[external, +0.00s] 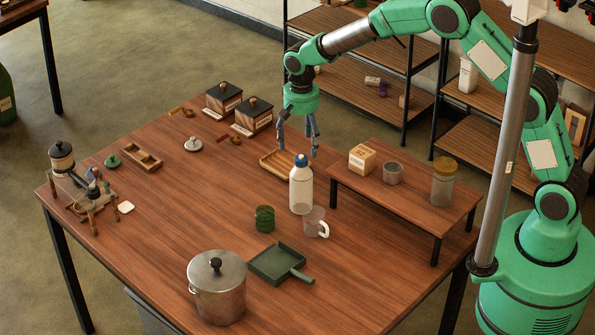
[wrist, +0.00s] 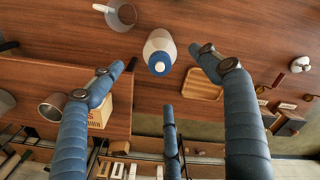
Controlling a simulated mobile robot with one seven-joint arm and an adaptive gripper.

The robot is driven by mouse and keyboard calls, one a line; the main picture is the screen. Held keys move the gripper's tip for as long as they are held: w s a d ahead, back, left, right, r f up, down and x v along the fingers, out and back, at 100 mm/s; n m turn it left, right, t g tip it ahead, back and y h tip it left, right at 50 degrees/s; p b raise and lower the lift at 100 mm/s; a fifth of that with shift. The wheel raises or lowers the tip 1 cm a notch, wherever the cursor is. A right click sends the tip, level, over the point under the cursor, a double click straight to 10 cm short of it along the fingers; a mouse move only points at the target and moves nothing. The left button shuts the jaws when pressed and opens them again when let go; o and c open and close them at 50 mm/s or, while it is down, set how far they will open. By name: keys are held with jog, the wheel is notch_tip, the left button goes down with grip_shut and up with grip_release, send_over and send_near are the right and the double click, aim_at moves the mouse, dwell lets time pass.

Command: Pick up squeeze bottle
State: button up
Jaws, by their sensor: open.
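The squeeze bottle (external: 301,190) is whitish with a blue cap and stands upright on the wooden table, left of the small raised shelf. In the wrist view the bottle (wrist: 159,45) shows from above at top centre, cap towards me. My gripper (external: 298,145) points down with its fingers spread, open and empty. In the external view its fingertips hang just above and around the cap's level; the exact gap in depth is unclear. In the wrist view the bottle lies between the two side fingers of my gripper (wrist: 156,62), with no contact visible.
A clear mug (external: 315,222) and a green cup (external: 264,218) stand in front of the bottle. A wooden tray (external: 270,167) lies behind it. The raised shelf (external: 400,205) at right holds a box, metal cup and jar. A pot (external: 218,295) and green dustpan-like tray (external: 270,263) are nearer.

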aim_at(301, 158)
jog(key=shift+f, duration=0.15)
jog(key=shift+f+b, duration=0.35)
jog(key=shift+f, duration=3.8)
jog(key=shift+f, duration=0.1)
jog(key=shift+f+b, duration=0.3)
jog(key=shift+f, duration=2.25)
jog(key=c, duration=1.3)
